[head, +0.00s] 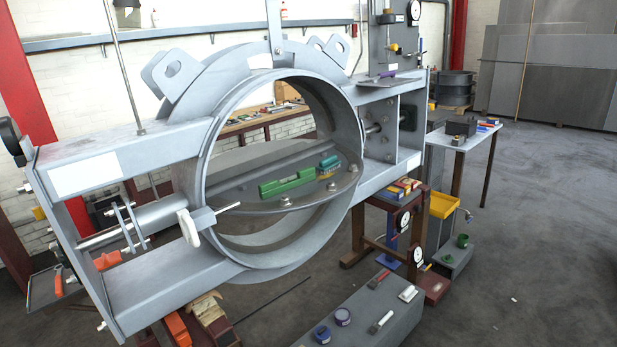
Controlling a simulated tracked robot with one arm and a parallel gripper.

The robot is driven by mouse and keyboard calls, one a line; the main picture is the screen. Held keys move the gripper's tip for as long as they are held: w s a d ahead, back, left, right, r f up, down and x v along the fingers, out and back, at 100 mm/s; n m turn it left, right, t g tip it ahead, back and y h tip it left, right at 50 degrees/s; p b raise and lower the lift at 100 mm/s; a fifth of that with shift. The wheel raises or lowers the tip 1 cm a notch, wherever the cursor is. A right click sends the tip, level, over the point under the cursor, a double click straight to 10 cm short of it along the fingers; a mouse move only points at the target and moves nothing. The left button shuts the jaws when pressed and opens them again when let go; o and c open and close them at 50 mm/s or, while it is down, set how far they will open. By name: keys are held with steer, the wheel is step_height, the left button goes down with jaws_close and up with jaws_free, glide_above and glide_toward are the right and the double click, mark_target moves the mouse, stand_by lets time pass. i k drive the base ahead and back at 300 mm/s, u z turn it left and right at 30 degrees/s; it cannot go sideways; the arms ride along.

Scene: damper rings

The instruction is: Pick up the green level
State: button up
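The green level (287,184) is a short bar lying flat on the grey damper plate (240,193) inside the large round ring (205,165). It lies slightly tilted in the picture, its right end higher. A small teal-green object (328,162) lies just beyond its right end, with a small yellowish piece beside it. Bolt heads show along the plate's front edge. Nothing covers the level from this view. My gripper is not in view.
The ring sits in a grey beam frame (100,160), its rim standing around the plate. A white pointed lever (190,228) sticks out at the ring's lower left. A grey bench (365,310) with tins and brushes stands below, and a side table (465,135) stands right. Floor at right is clear.

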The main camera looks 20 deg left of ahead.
mark_target(269, 189)
steer(key=z, duration=0.2)
steer(key=i, duration=3.3)
steer(key=u, duration=1.25)
